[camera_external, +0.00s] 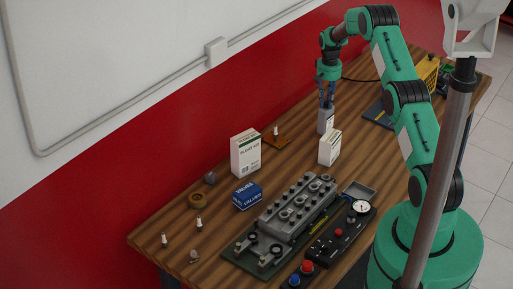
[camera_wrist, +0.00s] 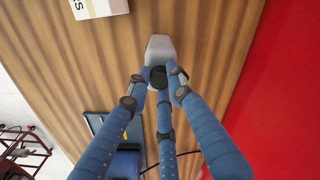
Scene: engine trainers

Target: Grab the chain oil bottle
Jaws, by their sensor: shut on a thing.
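The chain oil bottle is a small grey bottle (camera_external: 325,122) with a dark cap, upright beneath my gripper (camera_external: 327,98) in the external view. I cannot tell whether its base touches the table. In the wrist view its pale grey body (camera_wrist: 161,46) shows beyond the black cap. The blue fingers of my gripper (camera_wrist: 157,82) are closed around the neck and cap there. My gripper points down from above. The bottle's label cannot be read.
A white box (camera_external: 329,148) stands just in front of the bottle. A larger white box (camera_external: 245,153), a blue box (camera_external: 247,195) and a grey engine block (camera_external: 295,205) stand nearer on the wooden table (camera_external: 185,255). A dark blue tray (camera_external: 378,113) lies to the right. The red wall is behind.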

